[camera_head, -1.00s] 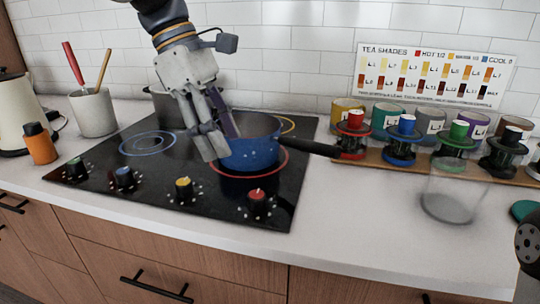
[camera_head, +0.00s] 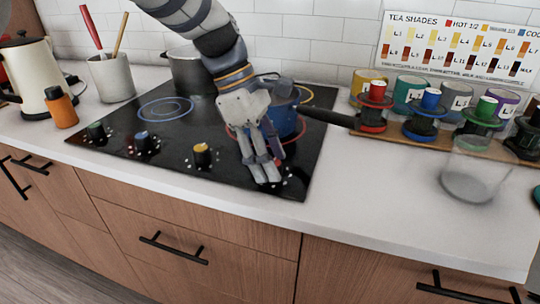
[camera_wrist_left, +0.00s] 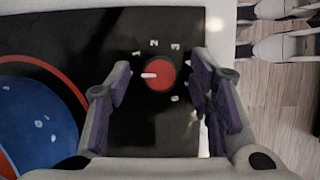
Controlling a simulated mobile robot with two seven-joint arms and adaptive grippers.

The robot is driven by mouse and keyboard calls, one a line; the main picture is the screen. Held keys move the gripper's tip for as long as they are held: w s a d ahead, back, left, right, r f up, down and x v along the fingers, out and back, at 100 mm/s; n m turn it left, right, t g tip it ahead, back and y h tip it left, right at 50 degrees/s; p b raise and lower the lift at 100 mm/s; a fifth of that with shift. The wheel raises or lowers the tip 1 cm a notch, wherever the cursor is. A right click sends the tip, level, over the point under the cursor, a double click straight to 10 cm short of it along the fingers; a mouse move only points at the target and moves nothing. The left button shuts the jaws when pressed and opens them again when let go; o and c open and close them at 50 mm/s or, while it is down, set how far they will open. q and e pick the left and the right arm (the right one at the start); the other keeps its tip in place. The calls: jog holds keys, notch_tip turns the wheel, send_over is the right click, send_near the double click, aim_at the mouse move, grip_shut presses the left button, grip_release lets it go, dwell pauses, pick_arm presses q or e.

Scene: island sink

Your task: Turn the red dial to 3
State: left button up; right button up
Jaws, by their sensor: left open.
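The red dial (camera_wrist_left: 160,75) shows in the left wrist view on the black stove panel, with a white pointer mark facing left. Printed numbers 1, 2 and 3 arc above it, and another mark sits below right. My left gripper (camera_wrist_left: 161,67) is open, with one finger on each side of the dial; I cannot tell whether either touches it. In the head view my left gripper (camera_head: 265,173) reaches down over the stove's front right corner and hides the dial.
A blue pot (camera_head: 285,122) stands on the cooktop (camera_head: 190,122) behind my gripper, its dark handle (camera_head: 328,117) pointing right. Yellow (camera_head: 202,154), blue (camera_head: 145,142) and green (camera_head: 97,132) dials line the front edge.

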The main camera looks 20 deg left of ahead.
pick_arm(q)
grip_shut()
